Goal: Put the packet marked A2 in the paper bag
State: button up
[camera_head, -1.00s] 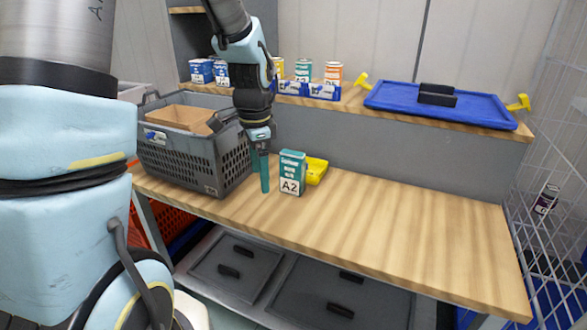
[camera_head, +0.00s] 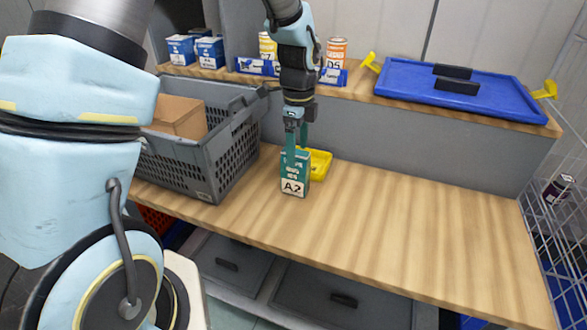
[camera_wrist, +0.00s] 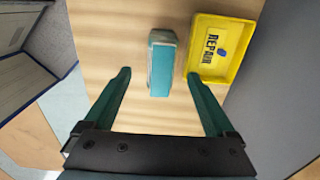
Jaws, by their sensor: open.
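The teal packet marked A2 (camera_head: 294,187) stands upright on the wooden bench. In the wrist view, its top (camera_wrist: 162,68) shows between my two fingers, with a gap on each side. My gripper (camera_head: 297,158) is open, pointing down at the packet with the fingers around its upper part. It holds nothing; I cannot tell how far down the fingers reach. A brown paper container (camera_head: 178,117), which looks like the paper bag, is inside the grey crate (camera_head: 187,168) to the left. Its lower part is hidden by the crate wall.
A yellow tray marked REPAIR (camera_wrist: 198,70) lies just beside the packet; it also shows behind it in the head view (camera_head: 321,162). The back shelf holds blue packets (camera_head: 209,53), cans and a blue lid (camera_head: 410,83). The bench to the right is clear.

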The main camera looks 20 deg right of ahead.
aim_at(295, 171)
jog(key=shift+w+a+f+p, duration=0.15)
jog(key=shift+f+p, duration=0.4)
jog(key=shift+f, duration=1.4)
jog(key=shift+w+a+f+p, duration=0.1)
jog(key=shift+f+p, duration=0.4)
jog(key=shift+f, duration=1.4)
jog(key=shift+c, duration=0.2)
jog(key=shift+d, duration=0.1)
grip_shut()
